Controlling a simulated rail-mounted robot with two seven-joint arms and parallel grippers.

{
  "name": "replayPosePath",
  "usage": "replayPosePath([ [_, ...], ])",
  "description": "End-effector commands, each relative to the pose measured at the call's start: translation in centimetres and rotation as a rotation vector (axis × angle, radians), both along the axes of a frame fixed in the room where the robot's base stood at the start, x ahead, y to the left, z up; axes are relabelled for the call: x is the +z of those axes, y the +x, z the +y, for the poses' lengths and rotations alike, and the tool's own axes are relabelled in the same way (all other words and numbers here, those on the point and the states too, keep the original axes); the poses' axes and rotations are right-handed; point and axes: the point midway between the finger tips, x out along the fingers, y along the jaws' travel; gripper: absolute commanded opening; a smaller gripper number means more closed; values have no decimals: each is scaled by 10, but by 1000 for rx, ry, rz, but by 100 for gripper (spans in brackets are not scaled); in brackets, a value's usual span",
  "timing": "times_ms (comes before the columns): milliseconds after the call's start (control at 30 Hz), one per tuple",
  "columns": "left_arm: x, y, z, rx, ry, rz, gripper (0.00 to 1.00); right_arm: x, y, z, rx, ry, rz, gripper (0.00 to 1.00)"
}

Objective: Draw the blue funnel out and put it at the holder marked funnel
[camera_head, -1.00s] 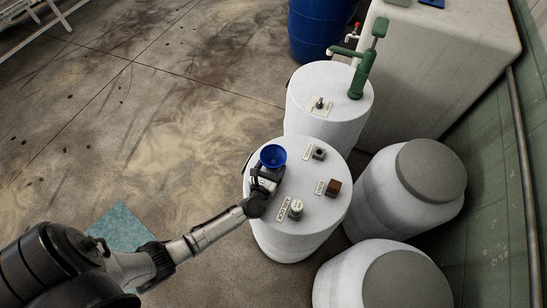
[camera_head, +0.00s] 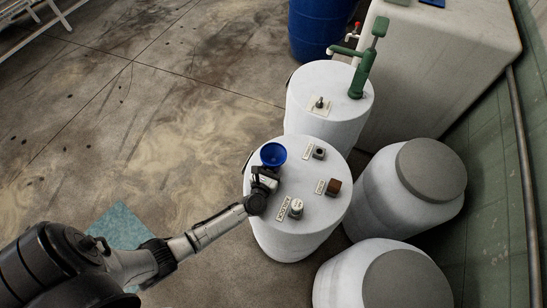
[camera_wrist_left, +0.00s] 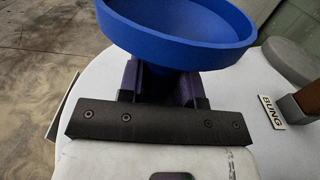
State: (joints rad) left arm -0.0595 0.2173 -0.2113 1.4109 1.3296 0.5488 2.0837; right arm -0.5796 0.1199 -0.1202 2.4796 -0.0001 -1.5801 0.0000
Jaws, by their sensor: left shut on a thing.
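The blue funnel (camera_head: 273,153) is at the left edge of the top of the white drum (camera_head: 292,245), its wide mouth facing up. My left gripper (camera_head: 269,170) is shut on it, just below the bowl. In the left wrist view the funnel's bowl (camera_wrist_left: 180,35) fills the top, and the jaws (camera_wrist_left: 160,85) close on its neck. The gripper hides the funnel's lower end, so I cannot tell what is under it. Several small fittings with labels stand on the drum top. The head view labels are too small to read surely, so I cannot tell which marks the funnel holder.
A brown block (camera_head: 333,187) is beside the BUNG label (camera_wrist_left: 272,112). A pale round fitting (camera_head: 296,207) and a dark-holed block (camera_head: 319,152) stand nearby. Behind is a drum with a green hand pump (camera_head: 363,70). Grey-lidded drums (camera_head: 432,172) crowd the right. Floor at left is open.

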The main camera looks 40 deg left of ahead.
Motion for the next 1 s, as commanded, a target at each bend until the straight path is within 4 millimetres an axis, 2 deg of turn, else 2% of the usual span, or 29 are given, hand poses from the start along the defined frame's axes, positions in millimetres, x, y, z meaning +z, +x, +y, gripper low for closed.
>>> replayPosePath([
  [33, 0, 0, 0, 0, 0, 0, 12, 0, 0, 0, 0, 0, 0, 80],
  [100, 0, 0, 0, 0, 0, -1, 5, 0, 0, 0, 0, 0, 0, 80],
  [367, 6, 0, 0, 0, -2, -1, 5, 2, 0, 0, 0, 0, 0, 80],
  [733, 68, 0, 0, 2, -4, -2, 5, 27, 0, 0, 0, 0, 1, 80],
  [1000, 97, 0, 0, 1, -1, -3, 5, 40, 0, 0, 0, 0, 0, 80],
])
